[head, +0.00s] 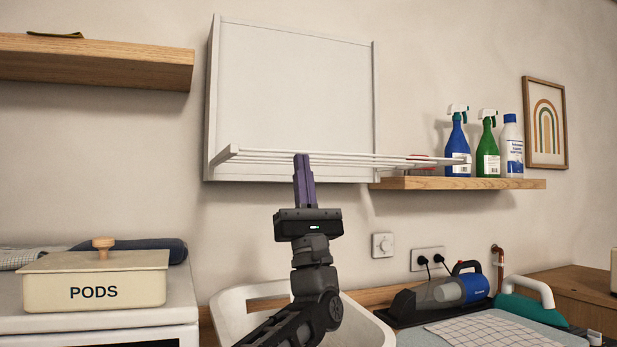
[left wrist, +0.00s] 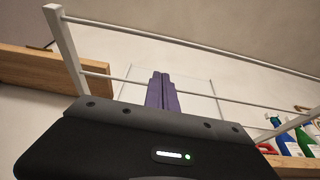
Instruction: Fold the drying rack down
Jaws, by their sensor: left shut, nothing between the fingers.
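The white drying rack (head: 290,157) is mounted on a white wall panel (head: 295,95). Its barred frame sticks out from the panel's lower part, roughly level. My left gripper (head: 302,158) is shut and empty, pointing up, with its purple fingertips at the rack's bars in the head view. In the left wrist view, the purple fingers (left wrist: 162,90) show against the rack's bars (left wrist: 120,78), which pass on both sides of them. I cannot tell whether the fingers touch a bar. My right gripper is not in view.
Another shelf (head: 95,65) is at upper left. Below are a PODS box (head: 95,282), a white basin (head: 235,310) and a handheld vacuum (head: 450,290).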

